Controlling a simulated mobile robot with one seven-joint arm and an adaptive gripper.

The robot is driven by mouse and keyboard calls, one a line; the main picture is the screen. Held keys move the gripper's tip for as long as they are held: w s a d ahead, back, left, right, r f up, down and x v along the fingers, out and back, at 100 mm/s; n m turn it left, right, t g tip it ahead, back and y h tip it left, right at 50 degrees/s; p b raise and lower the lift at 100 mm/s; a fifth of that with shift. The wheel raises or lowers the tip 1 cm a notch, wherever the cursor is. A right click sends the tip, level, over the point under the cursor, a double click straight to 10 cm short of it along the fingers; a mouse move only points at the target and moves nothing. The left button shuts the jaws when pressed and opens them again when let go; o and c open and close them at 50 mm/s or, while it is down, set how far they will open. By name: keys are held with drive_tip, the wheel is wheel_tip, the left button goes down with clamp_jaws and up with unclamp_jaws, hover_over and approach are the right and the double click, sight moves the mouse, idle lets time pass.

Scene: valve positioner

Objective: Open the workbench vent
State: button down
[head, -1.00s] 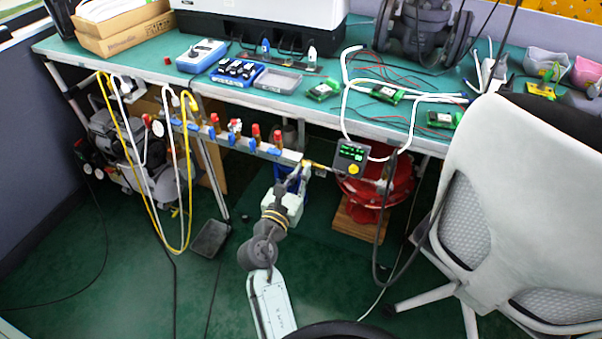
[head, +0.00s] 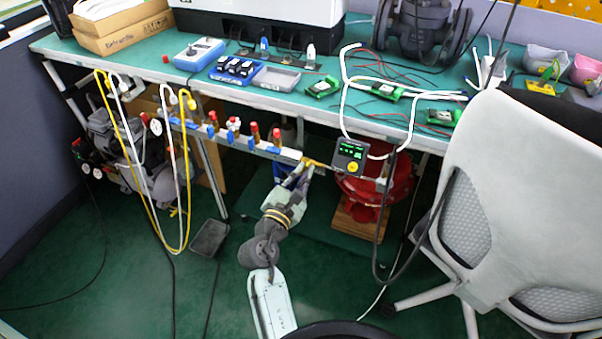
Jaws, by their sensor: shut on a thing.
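A metal manifold bar (head: 235,138) runs under the front edge of the workbench and carries several red-capped and blue-handled valves. A small yellow valve handle (head: 311,162), which looks like the vent, sits at the bar's right end. My gripper (head: 302,168) reaches up to it from below and is shut on it. The fingers partly hide the handle, and its exact angle is too small to tell.
A positioner with a green display (head: 350,155) is just right of my gripper, by a red actuator (head: 372,185) on a wooden block. An office chair (head: 500,190) stands at right. Yellow and white hoses (head: 187,200) hang at left. Open floor lies front left.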

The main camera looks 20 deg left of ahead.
drive_tip(key=m+b, duration=0.2)
drive_tip(key=m, duration=0.2)
drive_tip(key=m+b, duration=0.2)
drive_tip(key=m, duration=0.2)
drive_tip(key=m+b, duration=0.2)
drive_tip(key=m, duration=0.2)
drive_tip(key=shift+d+f, duration=0.35)
idle(0.4)
drive_tip(key=c, duration=1.7)
unclamp_jaws()
drive_tip(key=shift+f, duration=0.1)
